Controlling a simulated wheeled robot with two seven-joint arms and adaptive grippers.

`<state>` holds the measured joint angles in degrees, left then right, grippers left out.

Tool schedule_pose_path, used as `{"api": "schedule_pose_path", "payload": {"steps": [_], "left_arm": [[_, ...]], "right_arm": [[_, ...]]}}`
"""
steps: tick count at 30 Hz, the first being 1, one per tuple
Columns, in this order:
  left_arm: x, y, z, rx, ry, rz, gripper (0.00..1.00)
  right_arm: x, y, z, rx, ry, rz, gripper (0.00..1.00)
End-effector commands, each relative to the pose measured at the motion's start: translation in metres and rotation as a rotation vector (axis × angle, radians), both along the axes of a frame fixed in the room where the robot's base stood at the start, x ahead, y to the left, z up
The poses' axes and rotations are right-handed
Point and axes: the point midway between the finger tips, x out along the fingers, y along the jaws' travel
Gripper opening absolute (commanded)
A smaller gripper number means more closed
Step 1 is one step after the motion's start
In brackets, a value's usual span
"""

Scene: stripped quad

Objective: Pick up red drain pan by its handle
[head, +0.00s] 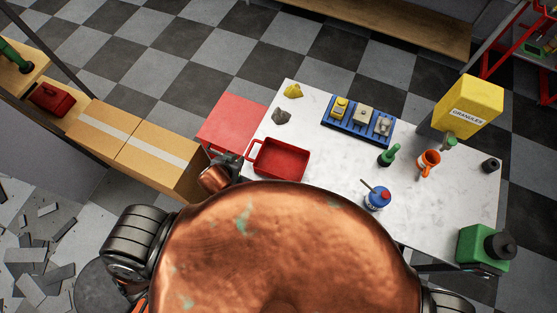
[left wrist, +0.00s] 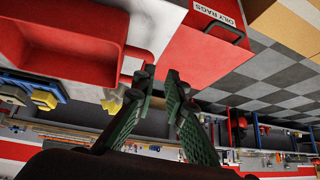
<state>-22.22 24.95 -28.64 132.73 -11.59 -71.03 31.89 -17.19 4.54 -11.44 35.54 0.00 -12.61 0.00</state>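The red drain pan (head: 280,159) lies on the left end of the white table (head: 310,115). It is a shallow rectangular tray, and its handle (head: 251,151) sticks out on the left side toward my left gripper (head: 238,166). In the left wrist view the pan (left wrist: 60,35) fills the upper left, with its handle (left wrist: 138,55) near the fingertips. My left gripper (left wrist: 159,76) is open, its two green-and-black fingers apart. The handle looks close to the left-hand finger; I cannot tell whether they touch. My right gripper is not in view.
A red bin (head: 232,120), labelled OILY RAGS in the wrist view (left wrist: 205,45), stands left of the table, close to the gripper. Cardboard boxes (head: 150,150) lie further left.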

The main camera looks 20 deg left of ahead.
Motion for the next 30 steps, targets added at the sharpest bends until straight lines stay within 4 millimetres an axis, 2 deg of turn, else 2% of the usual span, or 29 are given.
{"api": "schedule_pose_path", "payload": {"steps": [4, 12, 23, 30], "left_arm": [[0.017, -0.025, -0.003, -0.019, -0.068, -0.042, 0.12], [0.027, -0.056, -0.011, -0.071, -0.133, -0.096, 0.12], [0.052, -0.059, -0.036, -0.077, -0.137, -0.098, 0.12], [0.075, -0.06, -0.061, -0.078, -0.138, -0.098, 0.12]], "right_arm": [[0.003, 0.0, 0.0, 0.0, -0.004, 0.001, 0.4], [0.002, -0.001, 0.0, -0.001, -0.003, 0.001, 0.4], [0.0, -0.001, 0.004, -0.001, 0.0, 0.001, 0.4], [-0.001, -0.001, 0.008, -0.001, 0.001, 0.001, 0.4]]}}
